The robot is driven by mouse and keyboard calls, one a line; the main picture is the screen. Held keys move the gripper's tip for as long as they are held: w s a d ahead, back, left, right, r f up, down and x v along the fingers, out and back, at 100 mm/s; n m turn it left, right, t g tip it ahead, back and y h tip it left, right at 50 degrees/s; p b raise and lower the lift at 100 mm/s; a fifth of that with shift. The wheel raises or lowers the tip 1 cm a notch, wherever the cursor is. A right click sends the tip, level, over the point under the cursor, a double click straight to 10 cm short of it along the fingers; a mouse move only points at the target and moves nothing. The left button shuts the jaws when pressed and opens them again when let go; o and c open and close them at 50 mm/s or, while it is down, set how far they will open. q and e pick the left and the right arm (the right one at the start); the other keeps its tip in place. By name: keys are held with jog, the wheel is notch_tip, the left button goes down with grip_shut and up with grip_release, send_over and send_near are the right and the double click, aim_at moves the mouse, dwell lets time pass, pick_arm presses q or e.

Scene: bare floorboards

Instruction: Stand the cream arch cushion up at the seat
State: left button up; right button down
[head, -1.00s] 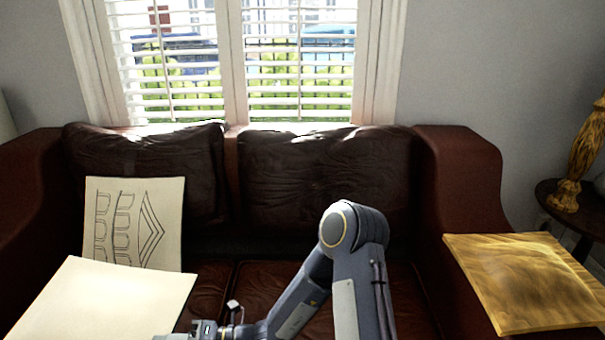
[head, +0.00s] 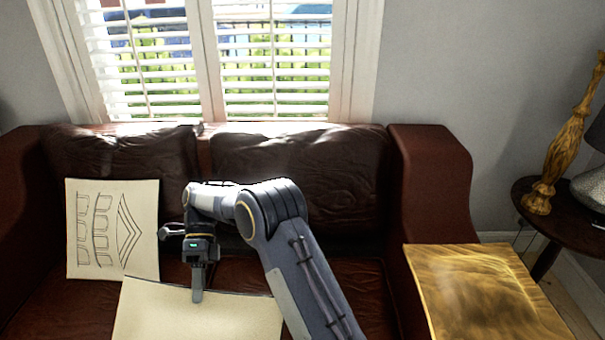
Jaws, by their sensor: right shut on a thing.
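A plain cream cushion (head: 150,312) is at the bottom of the head view, in front of the sofa seat; its lower part is cut off by the frame. My right gripper (head: 198,290) is shut on its top edge, with one finger showing on the near face. Any pattern on its far side is hidden. A second cream cushion (head: 112,228), with dark arch and chevron lines, stands leaning against the left back cushion of the brown leather sofa (head: 430,190). My left gripper is out of view.
A golden, fur-like cushion (head: 480,290) lies at the right, by the sofa's right arm. A side table (head: 530,190) with a golden lamp base (head: 555,150) stands further right. The seat's right part (head: 345,275) is bare behind my right arm.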

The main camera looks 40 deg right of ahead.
jog(key=w+d+r+n+t+h+p, duration=0.1)
jog(key=d+r+n+t+p, duration=0.3)
jog(key=d+n, duration=0.65)
jog(key=d+r+n+t+h+p, duration=0.15)
jog(key=d+r+n+p, duration=0.4)
jog(key=d+n, duration=0.55)
jog(key=w+d+r+n+t+h+p, duration=0.1)
jog(key=d+r+n+t+p, duration=0.35)
jog(key=d+n, duration=0.6)
jog(key=w+d+f+n, duration=0.1)
jog(key=w+f, duration=0.1)
jog(key=f, duration=0.3)
jog(key=w+d+f+n+g+b, duration=0.1)
jog(key=w+d+f, duration=0.1)
jog(key=f, duration=0.3)
jog(key=shift+w+d, duration=0.3)
jog(key=shift+w, duration=0.45)
jog(key=c, duration=1.4)
grip_release()
jog(key=shift+o, duration=0.2)
